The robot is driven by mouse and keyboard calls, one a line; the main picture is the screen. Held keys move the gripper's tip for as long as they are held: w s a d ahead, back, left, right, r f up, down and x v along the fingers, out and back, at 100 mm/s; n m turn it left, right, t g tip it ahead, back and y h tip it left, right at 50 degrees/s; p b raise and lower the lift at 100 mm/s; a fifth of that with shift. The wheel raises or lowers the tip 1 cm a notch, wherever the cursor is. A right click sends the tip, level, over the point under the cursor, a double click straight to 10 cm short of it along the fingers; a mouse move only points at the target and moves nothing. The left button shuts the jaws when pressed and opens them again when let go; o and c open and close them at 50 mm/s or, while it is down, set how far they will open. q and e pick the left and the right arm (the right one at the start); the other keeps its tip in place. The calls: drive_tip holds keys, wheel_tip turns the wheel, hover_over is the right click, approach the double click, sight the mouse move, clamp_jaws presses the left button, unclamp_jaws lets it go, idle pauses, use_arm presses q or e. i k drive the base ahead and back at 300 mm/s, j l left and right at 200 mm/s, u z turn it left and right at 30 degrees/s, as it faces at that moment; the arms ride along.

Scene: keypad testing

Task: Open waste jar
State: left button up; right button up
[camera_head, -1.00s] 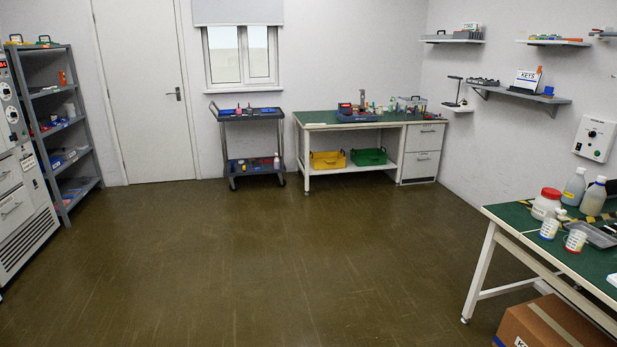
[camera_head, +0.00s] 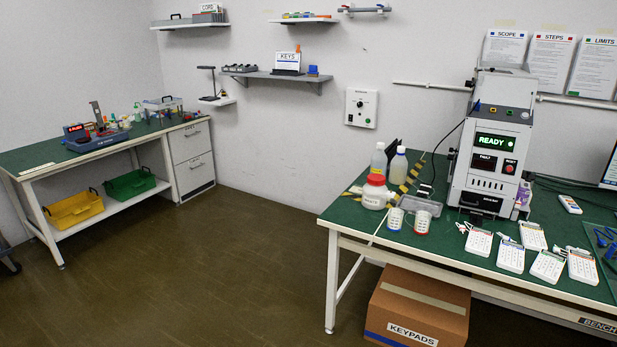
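The waste jar appears to be the white jar with a red lid (camera_head: 375,192) near the left end of the green-topped bench (camera_head: 345,212) at right. Its lid is on; its label is too small to read surely. It stands upright, in front of two bottles and behind two small cups. Neither of my grippers is in view, so their state is hidden.
A test machine (camera_head: 490,150) and several keypads (camera_head: 510,255) stand right. A cardboard box (camera_head: 418,305) sits below. Floor at left is clear.

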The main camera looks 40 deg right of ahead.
sight(374, 198)
drive_tip(key=i+l+z, duration=0.1)
drive_tip(key=i+z, duration=0.6)
drive_tip(key=i, duration=0.2)
drive_tip(key=i+j+z, duration=0.15)
drive_tip(key=i+z, duration=0.25)
drive_tip(key=i+j+z, duration=0.35)
drive_tip(key=i, duration=0.15)
drive_tip(key=i+j+z, duration=0.35)
